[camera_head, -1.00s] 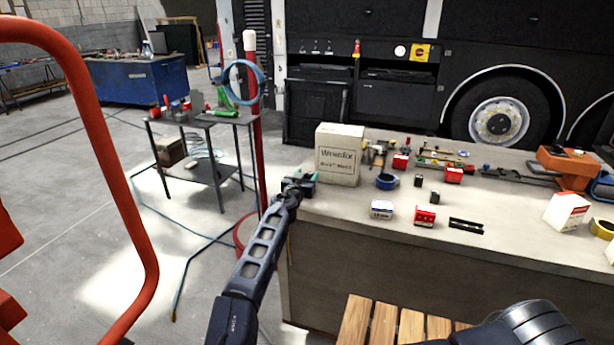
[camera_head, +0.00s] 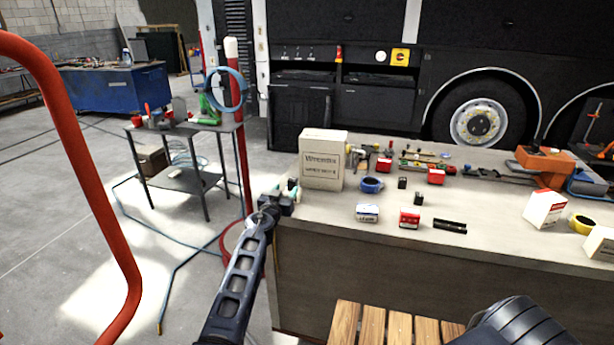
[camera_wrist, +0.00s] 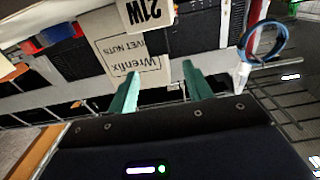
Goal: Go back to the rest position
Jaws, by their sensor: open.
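My gripper (camera_head: 284,193) is at the front left corner of the workbench (camera_head: 420,250), just left of a white carton (camera_head: 322,163). In the wrist view its two teal fingers (camera_wrist: 160,84) stand apart with nothing held between them. I cannot tell the gripper's exact height above the bench edge.
Small boxes, a blue tape roll (camera_head: 371,185) and tools lie on the bench. A dark side table (camera_head: 190,127) stands left, beside a red post (camera_head: 243,150) with a blue ring. A wooden slatted surface (camera_head: 385,325) is in front. An orange-red tube (camera_head: 95,190) crosses the left foreground.

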